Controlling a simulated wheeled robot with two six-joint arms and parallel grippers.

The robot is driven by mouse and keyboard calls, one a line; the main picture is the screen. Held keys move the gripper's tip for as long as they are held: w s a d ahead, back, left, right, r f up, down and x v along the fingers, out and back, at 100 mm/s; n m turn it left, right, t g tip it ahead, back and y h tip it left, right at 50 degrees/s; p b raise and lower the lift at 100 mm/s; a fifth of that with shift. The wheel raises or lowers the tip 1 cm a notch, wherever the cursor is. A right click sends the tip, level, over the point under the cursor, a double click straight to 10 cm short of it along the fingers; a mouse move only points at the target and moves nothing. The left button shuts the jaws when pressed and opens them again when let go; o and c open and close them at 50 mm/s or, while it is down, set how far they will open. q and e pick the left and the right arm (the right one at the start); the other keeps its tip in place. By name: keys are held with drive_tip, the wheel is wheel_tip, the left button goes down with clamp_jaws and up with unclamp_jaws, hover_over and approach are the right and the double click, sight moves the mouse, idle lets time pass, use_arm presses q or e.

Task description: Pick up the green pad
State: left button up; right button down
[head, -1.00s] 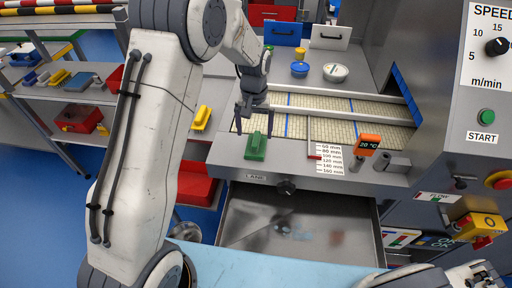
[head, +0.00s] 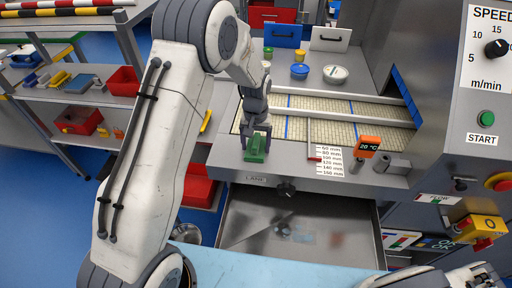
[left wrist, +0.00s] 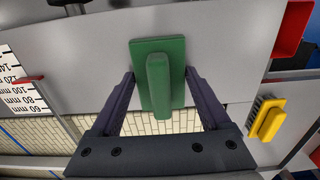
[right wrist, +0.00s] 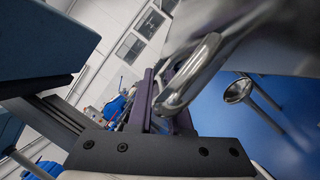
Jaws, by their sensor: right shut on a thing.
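The green pad (head: 254,156), a flat plate with a raised grip, lies on the grey metal ledge in front of the conveyor. It also shows in the left wrist view (left wrist: 174,60). My left gripper (head: 257,136) is over the pad from above. In the left wrist view its open fingers (left wrist: 160,80) stand on either side of the pad's raised grip, with gaps visible. My right gripper (right wrist: 163,110) is shut on a curved metal handle (right wrist: 196,72) in the right wrist view. Its fingers are out of the head view.
A yellow pad (left wrist: 267,119) lies to the right in the left wrist view. A size scale (head: 327,159) and an orange temperature display (head: 368,146) stand right of the green pad. Below the ledge is an open metal drawer (head: 240,210). The belt (head: 330,128) lies behind.

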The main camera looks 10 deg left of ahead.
sight(256, 141)
use_arm(q)
wheel_tip(256, 141, up, 10)
drive_tip(key=shift+r, duration=0.1)
idle(0.4)
